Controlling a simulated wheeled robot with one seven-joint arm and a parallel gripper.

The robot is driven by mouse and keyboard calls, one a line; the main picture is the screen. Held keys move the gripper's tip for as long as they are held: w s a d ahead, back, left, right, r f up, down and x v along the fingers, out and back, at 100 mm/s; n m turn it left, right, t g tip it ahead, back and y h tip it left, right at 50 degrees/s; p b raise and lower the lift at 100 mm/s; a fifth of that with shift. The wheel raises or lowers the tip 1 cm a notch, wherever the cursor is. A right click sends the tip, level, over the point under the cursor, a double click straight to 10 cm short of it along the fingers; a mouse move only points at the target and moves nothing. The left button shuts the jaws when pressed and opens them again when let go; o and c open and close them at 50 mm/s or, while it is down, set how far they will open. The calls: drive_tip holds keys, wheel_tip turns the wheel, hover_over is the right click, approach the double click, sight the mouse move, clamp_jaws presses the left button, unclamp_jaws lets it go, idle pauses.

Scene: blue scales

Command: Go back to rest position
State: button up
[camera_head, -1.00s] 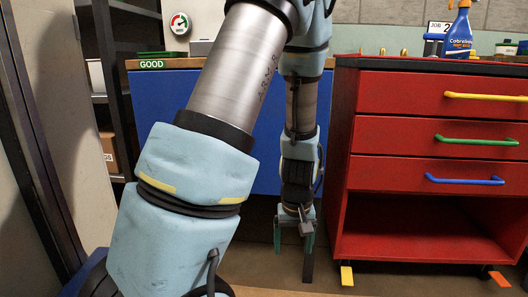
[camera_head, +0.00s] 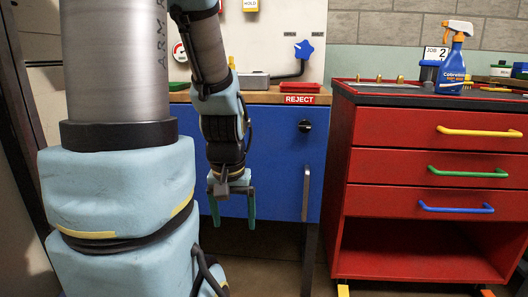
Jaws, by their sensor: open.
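My gripper (camera_head: 233,213) hangs in front of the blue cabinet (camera_head: 275,160), pointing down. Its two green fingers are apart, with nothing between them. My arm fills the left of the view and hides part of the workbench behind it.
A red drawer unit (camera_head: 425,190) with yellow, green and blue handles stands at the right. A spray bottle (camera_head: 453,62) stands on its top. A red tray (camera_head: 306,88) sits above the REJECT label (camera_head: 300,99) on the bench. A dark post (camera_head: 309,240) stands right of my gripper. Some floor shows below.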

wheel_tip(320, 180, up, 33)
drive_tip(key=p, duration=3.1)
drive_tip(key=shift+f, duration=0.2)
